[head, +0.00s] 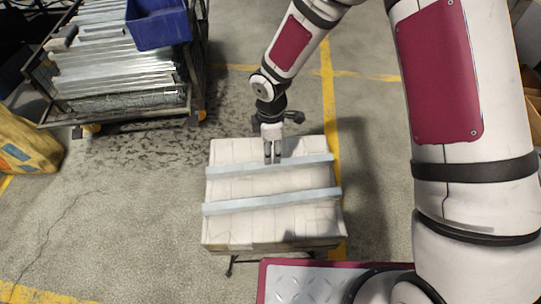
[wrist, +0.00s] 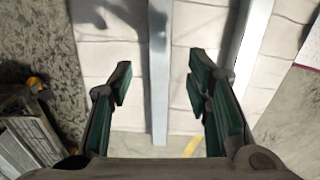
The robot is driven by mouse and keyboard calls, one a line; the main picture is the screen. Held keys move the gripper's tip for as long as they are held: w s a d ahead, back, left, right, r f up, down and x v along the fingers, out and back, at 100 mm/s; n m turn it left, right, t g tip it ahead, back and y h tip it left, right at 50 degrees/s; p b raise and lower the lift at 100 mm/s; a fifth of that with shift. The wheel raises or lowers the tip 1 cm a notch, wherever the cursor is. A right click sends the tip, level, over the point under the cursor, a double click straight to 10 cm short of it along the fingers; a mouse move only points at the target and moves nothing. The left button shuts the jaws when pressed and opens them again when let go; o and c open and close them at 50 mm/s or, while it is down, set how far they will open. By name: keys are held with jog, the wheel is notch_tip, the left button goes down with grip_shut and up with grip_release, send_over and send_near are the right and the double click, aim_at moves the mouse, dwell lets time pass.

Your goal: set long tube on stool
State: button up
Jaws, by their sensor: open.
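A low white-topped stand (head: 265,219), which looks like the stool, is in the middle of the head view. Two pale blue-grey long tubes lie across its top, roughly parallel and apart. The far tube (head: 230,170) and the near tube (head: 262,203) both reach about from edge to edge. My gripper (head: 272,158) is at the far tube, pointing down. In the wrist view my gripper (wrist: 160,82) is open, with the far tube (wrist: 160,105) running between its fingers. The near tube (wrist: 250,50) passes to the right there. Whether the fingers touch the tube cannot be told.
A metal cart (head: 120,105) loaded with galvanized profiles and a blue bin (head: 160,26) stands at upper left. A yellow object (head: 28,145) is at the left edge. Yellow lines mark the concrete floor, which is clear left of the stand.

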notch_tip(320, 180, up, 4)
jog(key=shift+r+p, duration=0.25)
jog(key=shift+p, duration=0.15)
jog(key=s+d+r+m+t+h, duration=0.1)
jog(key=s+d+r+m, duration=0.35)
jog(key=d+r, duration=0.55)
jog(key=s+d+r+m+h, duration=0.1)
jog(key=s+d+r+m, duration=0.45)
jog(key=r, duration=0.75)
jog(key=s+d+r+m, duration=0.2)
jog(key=s+m, duration=0.1)
jog(key=s, duration=0.3)
jog(key=s+d+r+m+y, duration=0.1)
jog(key=s+d+r+m, duration=0.1)
jog(key=s+m, duration=0.2)
jog(key=s+d+r+m+y, duration=0.1)
jog(key=s+d+r+m, duration=0.1)
jog(key=s, duration=0.7)
jog(key=shift+d+m, duration=0.4)
jog(key=shift+m, duration=0.3)
